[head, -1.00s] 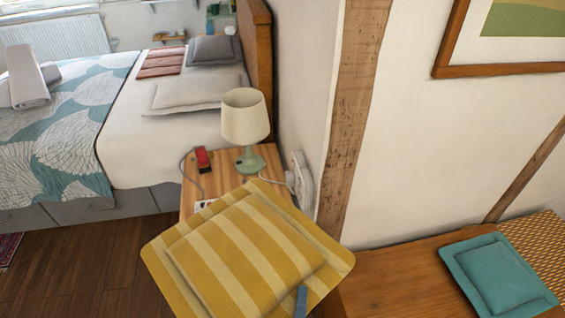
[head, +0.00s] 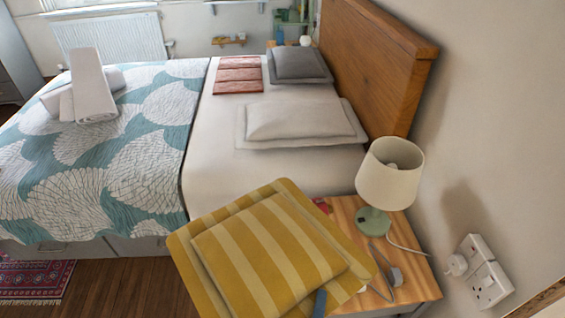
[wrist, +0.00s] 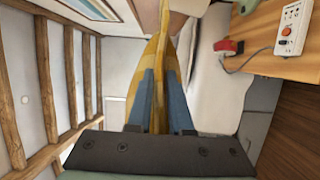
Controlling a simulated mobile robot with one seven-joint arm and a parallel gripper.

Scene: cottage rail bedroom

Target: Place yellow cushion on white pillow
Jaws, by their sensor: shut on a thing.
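The yellow striped cushion (head: 268,252) is in the lower middle of the head view, held in the air in front of the bed and nightstand. My gripper is shut on its edge; in the wrist view the two blue fingers (wrist: 161,105) pinch the yellow cushion (wrist: 160,60), seen edge-on. In the head view only a bit of a blue finger (head: 319,303) shows below the cushion. The white pillow (head: 300,120) lies flat on the near side of the bed by the headboard, beyond the cushion and apart from it.
A nightstand (head: 408,262) with a lamp (head: 390,175) and cables stands right of the cushion. The wooden headboard (head: 375,65) rises behind the pillows. A grey pillow (head: 298,64) and a red folded cloth (head: 238,75) lie farther back. The white sheet (head: 215,150) left of the pillow is bare.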

